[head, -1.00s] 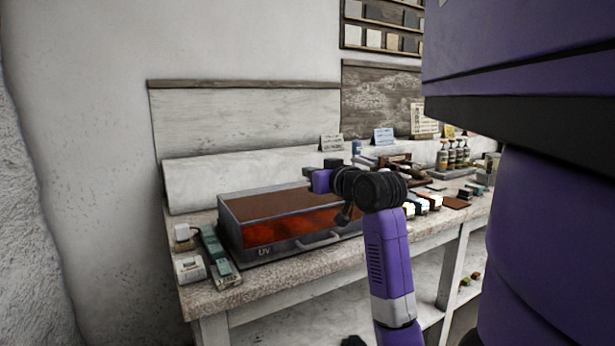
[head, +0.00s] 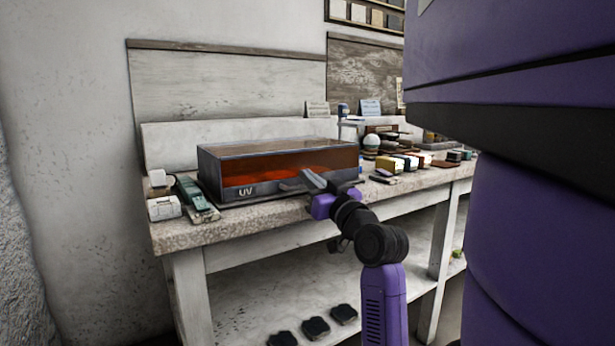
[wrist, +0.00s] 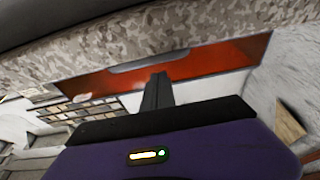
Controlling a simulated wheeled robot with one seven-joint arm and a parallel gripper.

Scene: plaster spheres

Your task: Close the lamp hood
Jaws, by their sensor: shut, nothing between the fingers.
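The lamp hood (head: 300,150) is a grey-framed box with a reddish-brown see-through front and top, marked UV, on the bench's left half. Its front looks down near the bench, with no clear gap under it; my gripper hides part of the lower right front. My gripper (head: 312,180) is shut and empty at the lower front of the hood, by the grey handle (head: 289,185). In the wrist view, the shut fingers (wrist: 158,77) point at the red front (wrist: 205,62) close by the handle (wrist: 140,66). I cannot tell whether they touch it.
The speckled bench (head: 190,236) has a white box (head: 163,208) and a green device (head: 192,195) left of the hood. Small boxes (head: 400,163) and bottles stand to the right. Dark pads (head: 316,327) lie on the shelf below.

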